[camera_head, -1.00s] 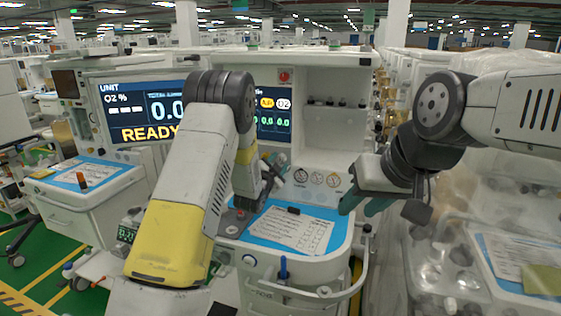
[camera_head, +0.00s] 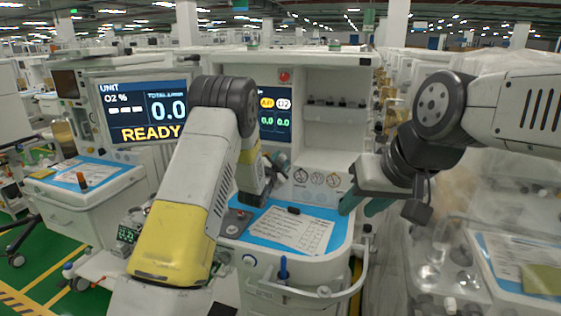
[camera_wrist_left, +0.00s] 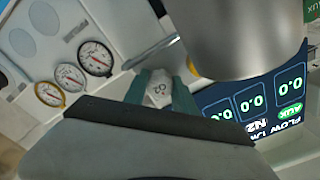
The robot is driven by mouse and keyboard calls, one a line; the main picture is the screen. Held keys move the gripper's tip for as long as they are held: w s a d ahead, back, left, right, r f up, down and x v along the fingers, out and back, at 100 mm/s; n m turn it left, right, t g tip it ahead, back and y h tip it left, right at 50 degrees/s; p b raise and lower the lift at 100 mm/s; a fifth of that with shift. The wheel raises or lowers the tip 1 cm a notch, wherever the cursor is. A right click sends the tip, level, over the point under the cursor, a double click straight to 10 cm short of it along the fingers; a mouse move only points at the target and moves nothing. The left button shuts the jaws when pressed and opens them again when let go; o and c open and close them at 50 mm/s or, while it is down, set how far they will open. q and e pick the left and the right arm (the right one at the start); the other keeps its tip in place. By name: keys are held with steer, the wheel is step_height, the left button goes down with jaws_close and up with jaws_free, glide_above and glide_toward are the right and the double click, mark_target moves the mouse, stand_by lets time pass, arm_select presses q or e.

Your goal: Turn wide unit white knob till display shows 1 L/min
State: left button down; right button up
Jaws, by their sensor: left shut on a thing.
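The wide unit's large display (camera_head: 150,108) reads O2 % with dashes, total L/min 0.0 and READY. Its smaller flow display (camera_head: 275,118) shows 0.0 values; it also shows rotated in the left wrist view (camera_wrist_left: 252,103), with 0.0 readings. My left gripper (camera_head: 276,160) is at the unit's front panel. In the left wrist view, its teal fingers (camera_wrist_left: 160,88) are shut on a white knob (camera_wrist_left: 158,92) marked O2. In the head view the knob is hidden by the gripper. My right gripper (camera_head: 362,207) hangs right of the worktop, fingertips apart and empty.
Round gauges (camera_head: 317,179) sit on the panel right of my left gripper. A blue worktop with a paper sheet (camera_head: 290,232) lies below. A rail (camera_head: 310,294) runs along the front edge. Plastic-covered carts (camera_head: 460,250) stand close on the right.

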arm_select(q)
steer(key=n, duration=0.4)
steer(key=shift+n, duration=2.2)
steer(key=c, duration=1.3)
jaws_free()
